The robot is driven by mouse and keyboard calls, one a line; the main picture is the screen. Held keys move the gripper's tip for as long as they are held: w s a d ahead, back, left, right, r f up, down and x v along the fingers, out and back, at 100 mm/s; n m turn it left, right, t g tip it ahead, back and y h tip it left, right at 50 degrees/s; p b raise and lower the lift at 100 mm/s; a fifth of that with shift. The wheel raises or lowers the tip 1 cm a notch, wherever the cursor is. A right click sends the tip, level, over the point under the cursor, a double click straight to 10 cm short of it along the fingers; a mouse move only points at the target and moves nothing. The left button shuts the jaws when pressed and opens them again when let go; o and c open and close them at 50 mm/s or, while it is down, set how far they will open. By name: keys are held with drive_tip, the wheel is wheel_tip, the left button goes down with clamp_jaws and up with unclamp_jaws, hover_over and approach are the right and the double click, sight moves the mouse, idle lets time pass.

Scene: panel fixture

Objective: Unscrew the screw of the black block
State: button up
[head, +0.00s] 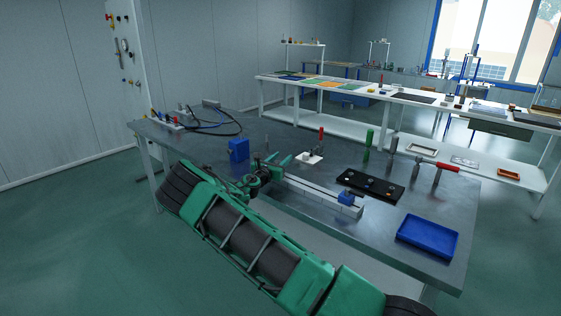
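A low black block (352,178) lies on the grey workbench, right of centre. Several small round fittings show on its top, one of them orange; they are too small to tell which is the screw. My green arm reaches in from the lower right. My gripper (278,168) is over the bench, left of the black block and well apart from it. Its fingers are small and dark, so I cannot tell whether they are open or hold anything. A red-handled tool (321,137) stands upright at a white holder (309,158). A green-handled tool (367,144) stands behind the block.
A pale rail (315,191) with a blue clamp (347,198) lies between my gripper and the block. A blue tray (428,236) is at the right front. A blue block (238,149), cables (215,121) and a red-handled hammer (446,168) are also on the bench (305,225).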

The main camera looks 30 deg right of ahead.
sight(276, 161)
drive_tip(key=shift+d, duration=0.1)
clamp_jaws()
drive_tip(key=shift+w+n+t, duration=0.1)
drive_tip(key=shift+n+t, duration=0.2)
drive_tip(key=shift+t, duration=0.1)
